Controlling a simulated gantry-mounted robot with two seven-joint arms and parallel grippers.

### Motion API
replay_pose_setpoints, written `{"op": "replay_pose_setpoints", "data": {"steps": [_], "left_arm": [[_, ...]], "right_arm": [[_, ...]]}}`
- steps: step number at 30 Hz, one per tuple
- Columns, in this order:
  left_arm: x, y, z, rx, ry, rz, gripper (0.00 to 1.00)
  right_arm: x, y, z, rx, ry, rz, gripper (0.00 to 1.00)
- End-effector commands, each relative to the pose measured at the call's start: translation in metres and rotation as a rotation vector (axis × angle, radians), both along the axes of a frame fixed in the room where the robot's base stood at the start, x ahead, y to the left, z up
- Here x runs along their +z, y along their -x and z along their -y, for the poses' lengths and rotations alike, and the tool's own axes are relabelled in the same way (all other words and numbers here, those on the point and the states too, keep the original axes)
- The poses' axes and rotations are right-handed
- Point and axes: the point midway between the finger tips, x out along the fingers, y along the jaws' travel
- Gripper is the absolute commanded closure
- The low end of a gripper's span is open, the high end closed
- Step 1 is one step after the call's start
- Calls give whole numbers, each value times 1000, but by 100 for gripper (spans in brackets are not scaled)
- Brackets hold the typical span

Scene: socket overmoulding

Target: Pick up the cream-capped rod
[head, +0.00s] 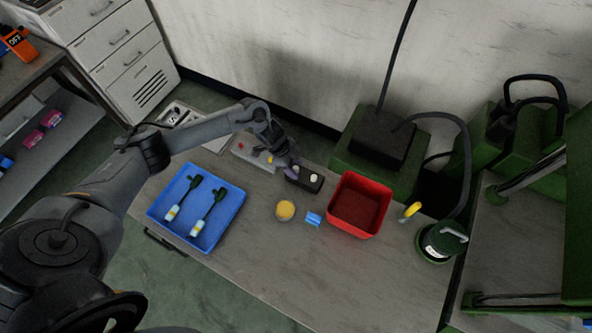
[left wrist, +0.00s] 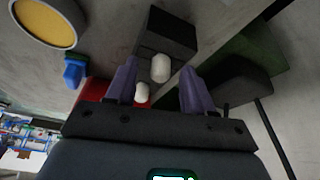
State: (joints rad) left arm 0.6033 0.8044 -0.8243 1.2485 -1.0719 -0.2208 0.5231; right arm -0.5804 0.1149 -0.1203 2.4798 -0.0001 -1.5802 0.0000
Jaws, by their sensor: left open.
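A black block (head: 305,181) stands on the bench, with a cream cap (head: 313,177) showing at its right part. In the left wrist view the block (left wrist: 172,30) is beyond my fingertips. One cream-white cap (left wrist: 160,68) shows between the fingers, and a second pale cap (left wrist: 141,92) shows lower, near the left finger. My right gripper is not in view.
A red bin (head: 374,181) stands close to the right of the block. A blue tray (head: 237,198) with two bottle-like tools lies left. A yellow-filled dish (head: 285,210) and a blue piece (head: 313,219) lie in front. The wall is behind.

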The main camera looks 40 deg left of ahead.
Motion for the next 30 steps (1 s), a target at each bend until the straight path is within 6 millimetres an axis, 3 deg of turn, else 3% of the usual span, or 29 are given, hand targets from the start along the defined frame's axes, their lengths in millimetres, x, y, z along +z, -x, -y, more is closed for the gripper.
{"op": "replay_pose_setpoints", "data": {"steps": [5,15,30], "left_arm": [[0,0,0,0,0,0,51],[0,0,0,1,0,0,100],[10,0,-1,1,0,0,100]], "right_arm": [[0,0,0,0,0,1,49],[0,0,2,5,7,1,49],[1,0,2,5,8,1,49]]}}
